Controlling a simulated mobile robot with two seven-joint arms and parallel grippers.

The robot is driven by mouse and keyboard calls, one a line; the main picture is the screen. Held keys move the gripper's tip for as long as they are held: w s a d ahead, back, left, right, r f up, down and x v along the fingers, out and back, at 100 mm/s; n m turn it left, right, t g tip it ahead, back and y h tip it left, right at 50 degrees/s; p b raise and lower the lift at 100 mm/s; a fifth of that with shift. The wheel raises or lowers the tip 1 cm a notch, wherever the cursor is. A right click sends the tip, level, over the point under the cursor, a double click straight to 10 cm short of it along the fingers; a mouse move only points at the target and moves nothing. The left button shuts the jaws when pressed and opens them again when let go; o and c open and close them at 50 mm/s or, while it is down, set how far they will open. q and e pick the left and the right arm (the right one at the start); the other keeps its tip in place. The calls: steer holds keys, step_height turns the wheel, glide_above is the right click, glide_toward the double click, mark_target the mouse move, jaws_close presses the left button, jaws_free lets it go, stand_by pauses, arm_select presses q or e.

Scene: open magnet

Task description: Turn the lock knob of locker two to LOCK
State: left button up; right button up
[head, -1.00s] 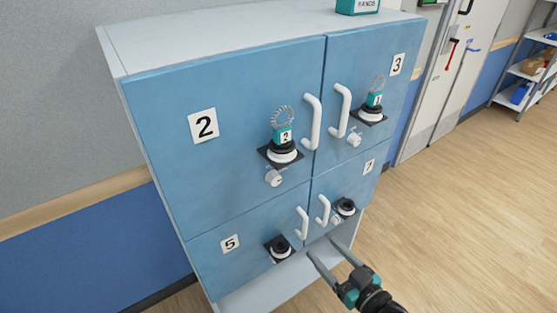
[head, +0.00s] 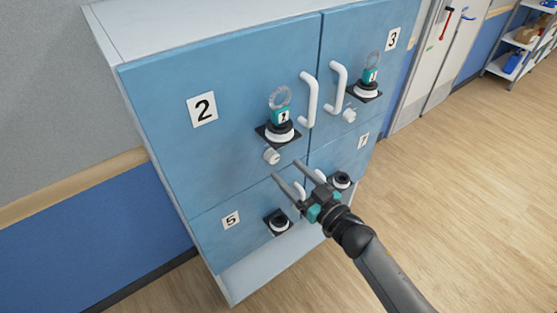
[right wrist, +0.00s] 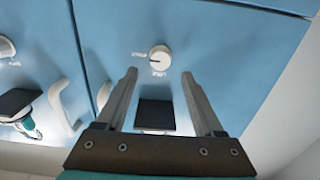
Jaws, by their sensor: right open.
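Locker two is the upper left blue door (head: 180,145) with a "2" label (head: 202,109). Its round white lock knob (head: 271,156) sits low on the door, below a black plate holding a teal tag. In the right wrist view the knob (right wrist: 159,56) shows beyond the fingertips, with small lettering beside it; a short dark mark on its face seems to point left in that view. My right gripper (head: 286,170) is open and empty, just below and right of the knob in the head view, not visibly touching it. My left gripper is out of view.
The white handle of locker two (head: 309,99) stands out right of the knob. Locker three's handle (head: 338,88) and knob (head: 349,115) are farther right. The black plate (right wrist: 155,115) shows between the fingers in the wrist view. Floor (head: 470,180) at right is clear.

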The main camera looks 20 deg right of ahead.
mark_target(275, 159)
steer(key=shift+x, duration=2.55)
jaws_close()
